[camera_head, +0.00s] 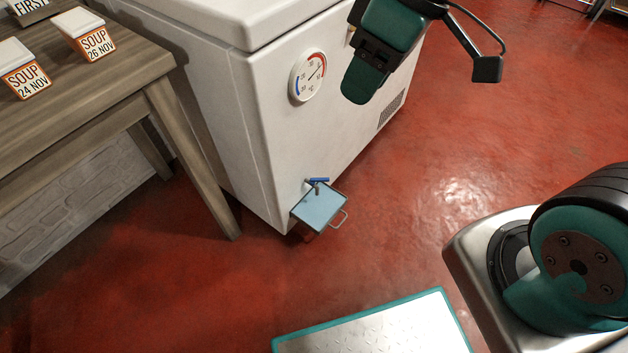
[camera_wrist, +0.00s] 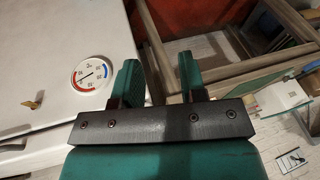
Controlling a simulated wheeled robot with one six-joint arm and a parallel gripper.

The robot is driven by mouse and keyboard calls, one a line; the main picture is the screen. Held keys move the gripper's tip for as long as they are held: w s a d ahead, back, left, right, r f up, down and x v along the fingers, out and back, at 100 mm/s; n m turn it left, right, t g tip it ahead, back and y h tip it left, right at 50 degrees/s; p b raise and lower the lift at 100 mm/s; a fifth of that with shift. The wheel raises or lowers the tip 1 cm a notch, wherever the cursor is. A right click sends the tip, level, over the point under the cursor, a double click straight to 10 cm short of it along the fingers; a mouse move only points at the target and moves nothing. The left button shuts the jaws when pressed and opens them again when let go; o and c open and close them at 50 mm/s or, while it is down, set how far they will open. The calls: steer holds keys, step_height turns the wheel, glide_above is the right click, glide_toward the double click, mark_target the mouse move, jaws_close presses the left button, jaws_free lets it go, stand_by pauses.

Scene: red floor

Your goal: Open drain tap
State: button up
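The drain tap (camera_head: 318,181) sits low on the front of the white chest freezer (camera_head: 235,110), near its left corner. It has a small blue lever handle and a short spout over a pale blue tray (camera_head: 322,211) with a wire handle. My gripper (camera_head: 361,84) is high above the tap, in front of the freezer's upper part, right of the round thermometer dial (camera_head: 309,76). In the wrist view, my gripper (camera_wrist: 156,82) has its two green fingers apart with nothing between them. I do not make out the tap in the wrist view.
A wooden table (camera_head: 110,80) with soup tubs (camera_head: 86,36) stands left of the freezer, its leg (camera_head: 195,155) left of the tap. A small brass part (camera_wrist: 35,101) sticks out from the freezer. Red floor right of the tray is clear.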

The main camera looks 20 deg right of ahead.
steer(key=w+d+f+n+b, duration=0.2)
steer(key=w+f+b, duration=0.4)
steer(key=f, duration=0.5)
steer(key=w+d+f+n+b, duration=0.2)
steer(key=w+d+f+b, duration=0.15)
steer(key=w+f, duration=0.6)
steer(key=n+t+b, duration=0.1)
steer(key=n+b, duration=0.1)
steer(key=b, duration=0.4)
glide_toward(326, 179)
steer(key=b+x, duration=0.7)
steer(key=shift+w+a+f, duration=0.1)
steer(key=shift+w+a+f+b, duration=0.1)
steer(key=shift+a+f+b, duration=0.15)
steer(key=shift+f+b, duration=0.2)
